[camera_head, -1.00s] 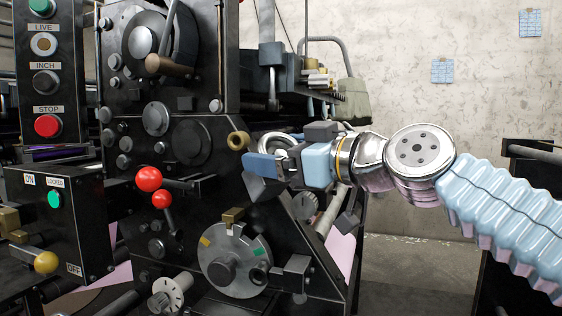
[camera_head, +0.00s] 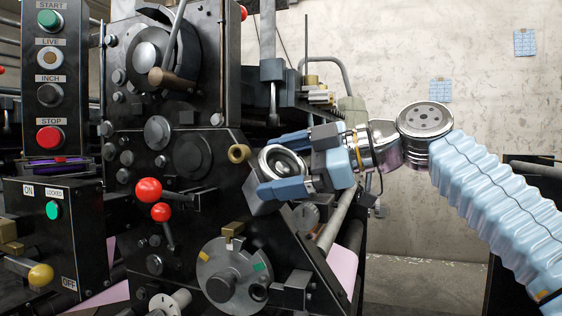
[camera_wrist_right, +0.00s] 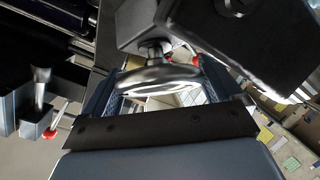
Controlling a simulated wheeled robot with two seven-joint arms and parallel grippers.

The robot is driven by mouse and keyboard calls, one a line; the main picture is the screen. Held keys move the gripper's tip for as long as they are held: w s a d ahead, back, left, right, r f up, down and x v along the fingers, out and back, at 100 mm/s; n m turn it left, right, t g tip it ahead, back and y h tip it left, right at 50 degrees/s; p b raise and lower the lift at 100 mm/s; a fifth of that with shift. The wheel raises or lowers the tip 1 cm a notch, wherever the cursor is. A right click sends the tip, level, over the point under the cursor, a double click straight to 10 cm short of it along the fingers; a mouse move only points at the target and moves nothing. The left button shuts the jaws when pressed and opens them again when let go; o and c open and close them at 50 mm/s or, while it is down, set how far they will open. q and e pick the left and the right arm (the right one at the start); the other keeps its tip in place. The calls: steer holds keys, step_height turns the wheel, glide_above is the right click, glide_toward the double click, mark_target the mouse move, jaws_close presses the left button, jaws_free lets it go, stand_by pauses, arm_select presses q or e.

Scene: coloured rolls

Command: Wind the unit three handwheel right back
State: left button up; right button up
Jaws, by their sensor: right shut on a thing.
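A chrome handwheel (camera_head: 284,160) sits on the right side of the dark machine, beside a brass ring. My right gripper (camera_head: 277,166) has come in from the right and is shut on the handwheel, one blue finger above it and one below. In the right wrist view the shiny rim of the handwheel (camera_wrist_right: 160,77) lies between the two fingers of my right gripper (camera_wrist_right: 162,88). The fingers and wrist hide part of the wheel. No unit number is readable near it. My left gripper is not in view.
Red ball levers (camera_head: 149,190) and a grey dial disc (camera_head: 233,276) stand out left of and below the handwheel. A button panel (camera_head: 50,90) and a switch box (camera_head: 60,235) are at the left.

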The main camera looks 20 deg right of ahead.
stand_by(0.4)
steer(key=o, duration=0.7)
steer(key=shift+n, duration=0.3)
steer(key=p+v, duration=0.1)
steer(key=v, duration=1.3)
steer(key=shift+w, duration=0.1)
